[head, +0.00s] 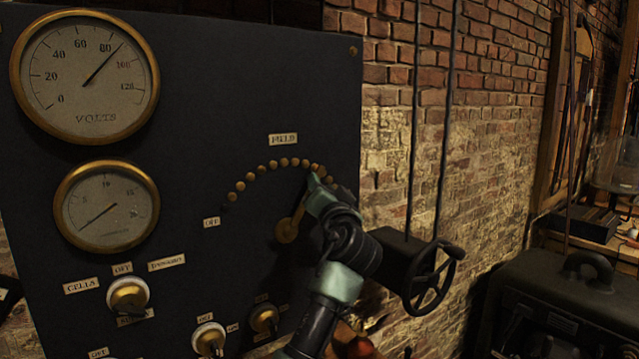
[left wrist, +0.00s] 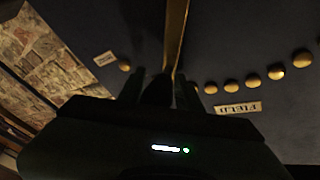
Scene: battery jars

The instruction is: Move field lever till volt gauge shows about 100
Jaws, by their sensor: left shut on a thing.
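The volt gauge (head: 84,110) is a brass-rimmed dial at the top left of the dark panel in the head view. Its needle points between 80 and 100. The field lever (head: 287,231) is a brass arm, its round pivot low on the panel, leaning up and right toward an arc of brass studs (head: 272,165). My left gripper (head: 314,181) is shut on the field lever near the right part of the arc and hides its upper end. In the left wrist view the lever (left wrist: 176,40) runs between the fingers (left wrist: 160,92). My right gripper is not in view.
A smaller gauge (head: 106,205) sits below the volt gauge. Several knobs (head: 128,295) line the lower panel. A handwheel (head: 430,283) projects right of my left arm, near the brick wall (head: 495,130). A dark case (head: 555,300) stands at the lower right.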

